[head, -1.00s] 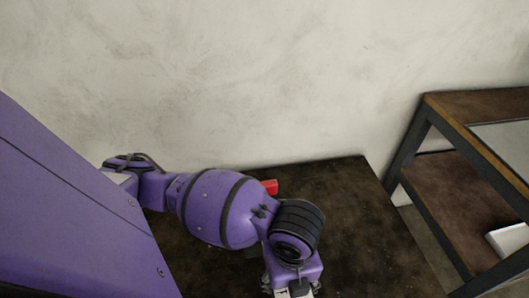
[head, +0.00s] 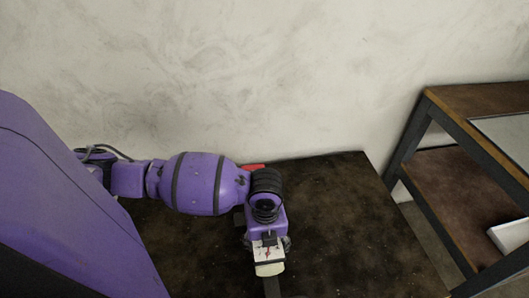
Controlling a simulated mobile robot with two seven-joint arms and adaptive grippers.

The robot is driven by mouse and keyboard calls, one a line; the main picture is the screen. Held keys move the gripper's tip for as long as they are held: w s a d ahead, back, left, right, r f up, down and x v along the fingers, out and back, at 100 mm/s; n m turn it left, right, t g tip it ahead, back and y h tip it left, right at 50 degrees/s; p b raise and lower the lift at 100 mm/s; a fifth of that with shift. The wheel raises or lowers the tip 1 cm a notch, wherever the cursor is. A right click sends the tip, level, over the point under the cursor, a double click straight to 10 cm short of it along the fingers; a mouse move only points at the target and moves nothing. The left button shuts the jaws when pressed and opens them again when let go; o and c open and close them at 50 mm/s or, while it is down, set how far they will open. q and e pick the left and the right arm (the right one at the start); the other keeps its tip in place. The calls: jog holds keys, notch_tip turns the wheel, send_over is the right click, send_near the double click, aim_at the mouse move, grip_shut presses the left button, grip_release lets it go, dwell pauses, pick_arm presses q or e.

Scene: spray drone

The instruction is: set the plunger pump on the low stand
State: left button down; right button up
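My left arm comes in from the left, and its gripper (head: 270,274) points down over a dark, stained low surface (head: 345,215), which may be the low stand. A white and cream part shows at the wrist end with a dark piece below it. The fingertips are cut off or hidden, so I cannot tell whether they are open or hold anything. A red object (head: 254,166) lies at the back of the dark surface, mostly hidden behind my arm; I cannot tell what it is. No plunger pump can be made out for certain. My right gripper is out of view.
A metal-framed shelf unit (head: 447,131) with brown boards stands at the right, with a white tray or box (head: 510,237) on its lower board. A pale wall (head: 270,75) closes off the back. The right part of the dark surface is clear.

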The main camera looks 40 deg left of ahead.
pick_arm(q)
jog(key=shift+w+a+f, duration=0.15)
jog(key=shift+f, duration=0.1)
notch_tip(320, 180, down, 3)
jog(key=shift+w+a+f+b, duration=0.1)
jog(key=shift+a+f+b, duration=0.1)
jog(key=shift+b, duration=0.1)
jog(key=c, duration=0.5)
grip_release()
jog(key=shift+f, duration=0.1)
jog(key=shift+c, duration=0.2)
notch_tip(320, 180, up, 12)
jog(key=shift+f+p, duration=0.25)
jog(key=shift+p, duration=0.7)
jog(key=shift+r, duration=0.4)
